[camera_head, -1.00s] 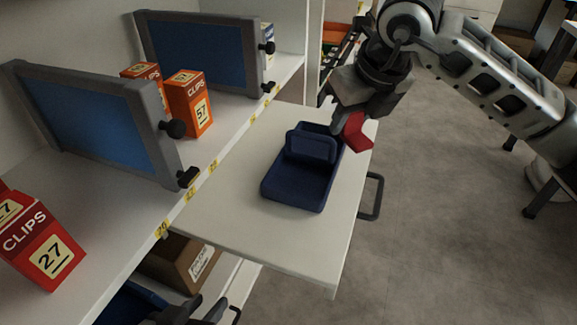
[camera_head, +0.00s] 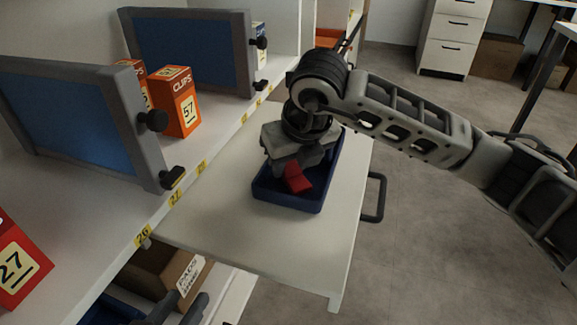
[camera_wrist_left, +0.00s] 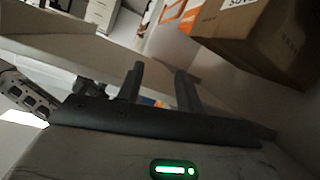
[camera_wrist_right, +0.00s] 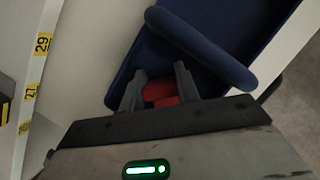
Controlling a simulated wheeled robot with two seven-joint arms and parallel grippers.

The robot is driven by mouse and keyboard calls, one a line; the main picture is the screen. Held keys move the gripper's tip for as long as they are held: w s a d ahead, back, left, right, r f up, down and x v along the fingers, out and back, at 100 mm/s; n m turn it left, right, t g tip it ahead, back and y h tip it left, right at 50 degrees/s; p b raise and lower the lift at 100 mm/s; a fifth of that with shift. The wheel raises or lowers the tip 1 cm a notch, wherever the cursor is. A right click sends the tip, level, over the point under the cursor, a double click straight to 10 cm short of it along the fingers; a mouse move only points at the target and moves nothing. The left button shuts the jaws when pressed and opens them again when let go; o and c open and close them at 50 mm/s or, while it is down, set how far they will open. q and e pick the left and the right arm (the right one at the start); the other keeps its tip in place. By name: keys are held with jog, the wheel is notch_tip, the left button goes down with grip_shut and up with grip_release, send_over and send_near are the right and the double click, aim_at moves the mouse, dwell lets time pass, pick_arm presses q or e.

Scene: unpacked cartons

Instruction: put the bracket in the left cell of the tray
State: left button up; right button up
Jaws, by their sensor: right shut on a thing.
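The red bracket (camera_head: 297,178) is between the fingers of my right gripper (camera_head: 293,172), which is shut on it. The gripper is over the near part of the dark blue tray (camera_head: 290,202) and hides much of it. In the right wrist view, the bracket (camera_wrist_right: 161,93) is between the fingertips, on the near side of the tray's raised, rounded divider (camera_wrist_right: 200,45). I cannot tell whether the bracket touches the tray floor. My left gripper (camera_wrist_left: 160,72) is open and empty; its dark fingers show at the bottom of the head view, near a brown carton.
The tray stands on a white pull-out board (camera_head: 250,245) with a dark handle (camera_head: 378,198) at its right. To the left is a shelf with blue-panelled frames (camera_head: 70,115), an orange clips box (camera_head: 176,102) and a red one (camera_head: 18,262). A brown carton (camera_head: 165,270) sits below.

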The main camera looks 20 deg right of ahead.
aim_at(302, 187)
jog(key=shift+f, duration=0.1)
jog(key=o, duration=0.7)
jog(key=shift+c, duration=0.2)
jog(key=shift+r, duration=0.25)
pick_arm(q)
jog(key=f+p, duration=0.1)
jog(key=a+f+g+y+p, duration=0.1)
jog(key=p, duration=0.1)
jog(key=shift+w, duration=0.1)
pick_arm(e)
jog(key=v, duration=1.2)
pick_arm(q)
jog(key=shift+d, duration=0.1)
